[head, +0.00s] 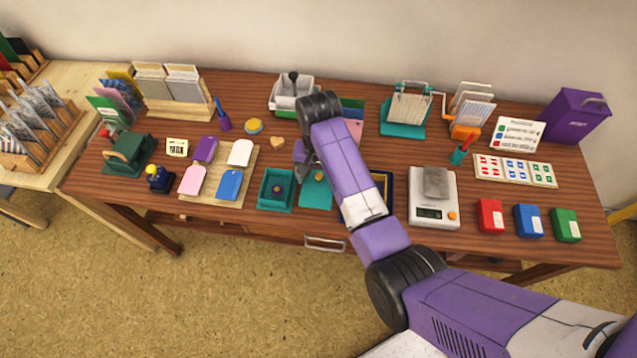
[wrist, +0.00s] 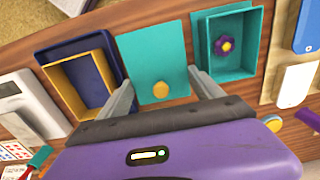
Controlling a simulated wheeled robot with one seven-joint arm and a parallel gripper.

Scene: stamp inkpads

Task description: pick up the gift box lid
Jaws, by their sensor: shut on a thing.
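The gift box lid is a flat teal panel with a small yellow knob; it shows in the wrist view (wrist: 152,50) and in the head view (head: 314,197), partly behind my arm. My gripper (wrist: 163,84) has one finger at each side edge of the lid, with the knob between them, and is shut on it. Whether the lid is clear of the table I cannot tell. An open teal box (head: 263,203) with a purple flower-shaped piece inside stands just left of the lid in the head view. It also shows in the wrist view (wrist: 204,45).
A dark blue tray with a yellow-edged box (wrist: 80,80) lies on the lid's other side, near a scale (head: 432,212). Coloured tags on a board (head: 219,201) lie further left. A wooden heart (head: 278,143) lies behind the box. Stamps and card racks fill the back.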

